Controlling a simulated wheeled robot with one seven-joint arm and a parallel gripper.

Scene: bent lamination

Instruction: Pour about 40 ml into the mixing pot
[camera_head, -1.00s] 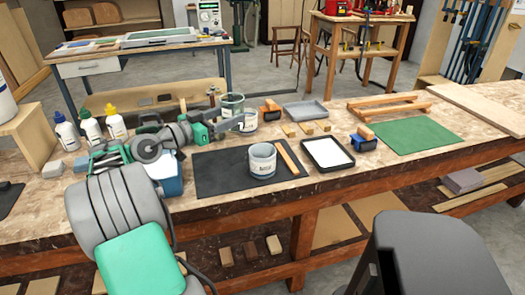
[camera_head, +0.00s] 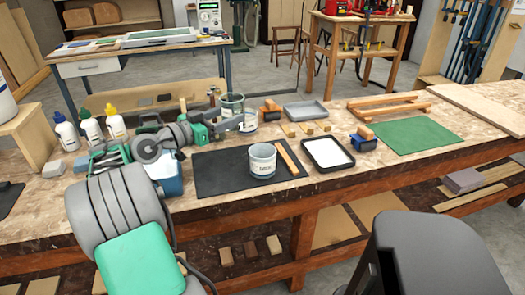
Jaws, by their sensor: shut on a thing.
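A light grey pot (camera_head: 262,162) with a printed label stands upright on a dark mat (camera_head: 215,176) on the workbench. I take it to be the mixing pot. My gripper (camera_head: 236,122) is at the back left of the pot, beyond the mat's back edge. It is shut on a greyish container (camera_head: 231,104) with an open top, which looks about upright. The fingers partly hide this container. What it holds cannot be made out. Another grey container (camera_head: 250,122) shows just right of the fingertips, partly hidden. The gripper is apart from the pot.
A wooden stick (camera_head: 286,158) lies on the mat right of the pot. A black tray (camera_head: 328,154) with a white inside is farther right. Several bottles (camera_head: 91,127) stand at left. A grey tray (camera_head: 305,110) and a green mat (camera_head: 417,136) lie at the back and right.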

